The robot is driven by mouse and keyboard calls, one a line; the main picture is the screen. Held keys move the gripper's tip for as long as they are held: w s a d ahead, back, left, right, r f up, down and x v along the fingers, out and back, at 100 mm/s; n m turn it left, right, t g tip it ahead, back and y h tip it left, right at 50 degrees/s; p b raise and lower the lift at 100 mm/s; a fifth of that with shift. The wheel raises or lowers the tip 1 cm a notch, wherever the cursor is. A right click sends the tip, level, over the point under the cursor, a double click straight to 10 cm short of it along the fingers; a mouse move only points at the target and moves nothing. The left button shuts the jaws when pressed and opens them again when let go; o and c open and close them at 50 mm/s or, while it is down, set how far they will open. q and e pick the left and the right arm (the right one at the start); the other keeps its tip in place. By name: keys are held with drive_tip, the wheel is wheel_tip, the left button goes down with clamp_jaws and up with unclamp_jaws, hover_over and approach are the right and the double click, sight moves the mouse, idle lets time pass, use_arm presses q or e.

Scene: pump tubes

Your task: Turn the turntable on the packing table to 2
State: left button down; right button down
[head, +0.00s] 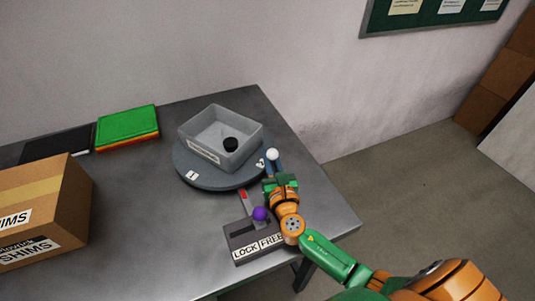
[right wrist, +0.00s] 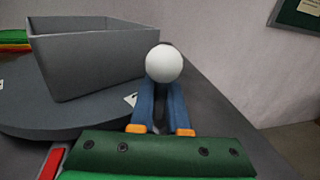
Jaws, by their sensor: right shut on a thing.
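The grey round turntable (head: 208,182) sits on the packing table. Label 1 (head: 192,175) is at its front left and label 2 (head: 260,163) at its right edge. A red pointer strip (head: 243,194) lies in front of the rim, between the two labels; it also shows in the right wrist view (right wrist: 51,162). My right gripper (head: 273,158) is at the turntable's right side, its blue fingers shut on a white ball knob (right wrist: 164,63). The knob's attachment is mostly hidden. My left gripper is not in view.
A grey bin (head: 247,147) with a black round thing (head: 230,144) stands on the turntable. A LOCK/FREE box (head: 236,233) with a purple-knobbed lever (head: 260,213) is close beside my right gripper. A carton (head: 75,205) and green folders (head: 127,122) are at left.

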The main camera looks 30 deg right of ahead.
drive_tip(key=shift+s+d+f, duration=0.1)
drive_tip(key=shift+d+f, duration=0.05)
idle(0.4)
drive_tip(key=c, duration=1.2)
unclamp_jaws()
drive_tip(key=shift+c, duration=0.2)
drive_tip(key=o, duration=0.3)
drive_tip(key=shift+s+d, duration=0.25)
drive_tip(key=shift+s, duration=0.05)
drive_tip(key=shift+s+d+r, duration=0.25)
drive_tip(key=shift+s+r, duration=0.05)
drive_tip(key=shift+w+a, duration=0.25)
drive_tip(key=shift+a, duration=0.1)
drive_tip(key=v, duration=0.7)
